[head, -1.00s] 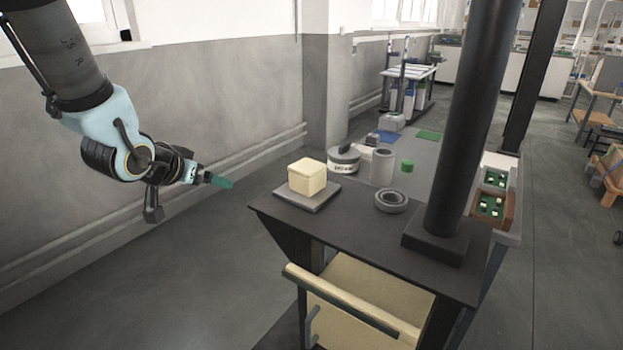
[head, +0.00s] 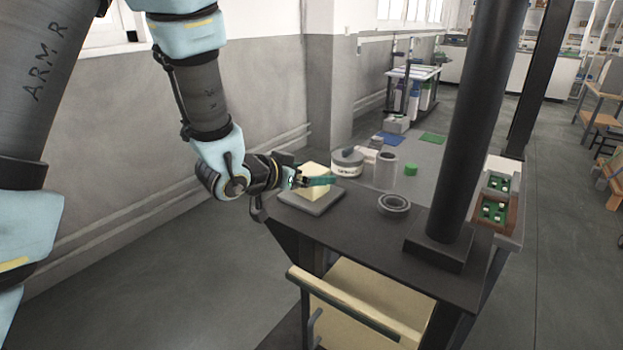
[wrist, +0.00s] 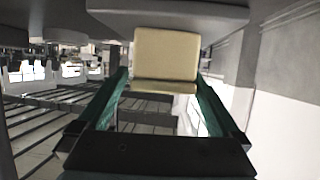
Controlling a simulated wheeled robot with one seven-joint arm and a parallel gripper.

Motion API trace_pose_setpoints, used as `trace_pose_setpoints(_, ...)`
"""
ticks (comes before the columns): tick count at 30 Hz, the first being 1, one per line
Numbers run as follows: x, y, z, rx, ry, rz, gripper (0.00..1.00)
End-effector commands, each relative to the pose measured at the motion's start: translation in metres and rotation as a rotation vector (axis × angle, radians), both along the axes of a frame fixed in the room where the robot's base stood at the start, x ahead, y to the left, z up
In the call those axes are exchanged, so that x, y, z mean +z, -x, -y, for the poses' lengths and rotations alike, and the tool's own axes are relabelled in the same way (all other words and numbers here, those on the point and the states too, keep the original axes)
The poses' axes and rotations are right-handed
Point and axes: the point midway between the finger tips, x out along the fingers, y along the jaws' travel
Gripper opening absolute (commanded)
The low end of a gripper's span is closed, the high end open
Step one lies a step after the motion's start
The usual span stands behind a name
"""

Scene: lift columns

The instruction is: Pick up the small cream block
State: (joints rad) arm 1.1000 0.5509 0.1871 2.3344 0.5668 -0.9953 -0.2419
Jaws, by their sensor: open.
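The small cream block (head: 314,169) sits on a grey square plate (head: 322,207) at the left end of the dark bench top in the head view. My gripper (head: 328,180) is at the block, its green fingers covering part of the block's near side. In the wrist view the block (wrist: 166,60) shows centred between the two open green fingertips, with a gap by each finger. How deep it sits between them is hard to tell. In the wrist view the plate (wrist: 165,14) appears above the block.
A grey ring (head: 394,204) lies right of the plate, and a thick black column (head: 460,130) rises beyond it. A white-and-grey round container (head: 347,163), a grey cylinder (head: 384,170) and a green piece (head: 411,169) stand behind. A cream drawer (head: 375,295) is below.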

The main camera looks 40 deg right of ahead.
Motion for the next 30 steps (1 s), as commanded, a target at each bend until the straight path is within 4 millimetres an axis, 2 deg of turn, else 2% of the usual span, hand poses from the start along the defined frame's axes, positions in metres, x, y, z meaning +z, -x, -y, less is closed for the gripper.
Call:
trace_pose_setpoints(6,-0.009,-0.006,0.026,-0.003,-0.001,0.0,1.0)
trace_pose_setpoints(9,-0.012,-0.008,0.033,-0.001,0.0,0.0,1.0)
trace_pose_setpoints(17,-0.014,-0.008,0.035,0.0,0.001,0.0,1.0)
trace_pose_setpoints(30,-0.014,-0.008,0.035,-0.001,0.0,0.0,0.53)
